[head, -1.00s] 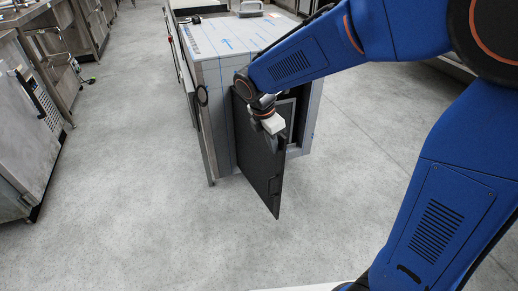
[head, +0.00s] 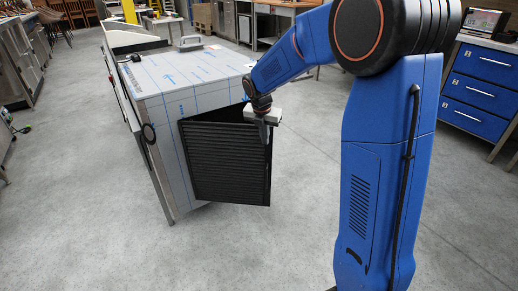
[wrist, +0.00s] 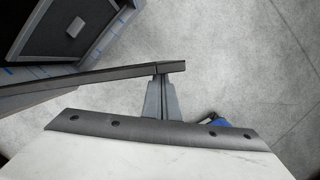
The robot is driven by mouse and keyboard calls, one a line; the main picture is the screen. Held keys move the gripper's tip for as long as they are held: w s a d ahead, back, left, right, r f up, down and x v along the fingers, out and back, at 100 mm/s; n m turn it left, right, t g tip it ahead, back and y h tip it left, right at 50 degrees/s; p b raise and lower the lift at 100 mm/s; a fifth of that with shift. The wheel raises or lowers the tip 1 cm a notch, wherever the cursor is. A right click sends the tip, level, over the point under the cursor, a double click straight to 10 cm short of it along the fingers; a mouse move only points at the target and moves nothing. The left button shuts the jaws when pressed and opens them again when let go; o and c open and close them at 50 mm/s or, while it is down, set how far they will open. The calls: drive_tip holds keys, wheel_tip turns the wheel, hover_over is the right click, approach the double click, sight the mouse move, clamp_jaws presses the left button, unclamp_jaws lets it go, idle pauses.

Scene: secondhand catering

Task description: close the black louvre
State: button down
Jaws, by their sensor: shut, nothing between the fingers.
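The black louvre (head: 225,165) is a slatted door on the end of a steel unit (head: 170,85). It stands partly open, with a dark gap along its top at the right. In the wrist view its edge (wrist: 100,75) runs in from the left, and part of the opening's dark interior (wrist: 75,25) shows behind it. My gripper (head: 264,137) is at the louvre's upper free corner. In the wrist view the gripper fingers (wrist: 160,95) are together, with their tips at the louvre's end; whether they touch it I cannot tell.
A grey handled object (head: 190,42) lies on the unit's film-covered top. Blue drawers (head: 485,90) stand at the right. The grey floor in front of the louvre is clear.

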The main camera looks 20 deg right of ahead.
drive_tip(key=w+d, duration=0.2)
drive_tip(key=w, duration=0.8)
drive_tip(key=w+d, duration=0.2)
drive_tip(key=w, duration=0.8)
drive_tip(key=shift+w+n, duration=0.2)
drive_tip(key=shift+n, duration=0.1)
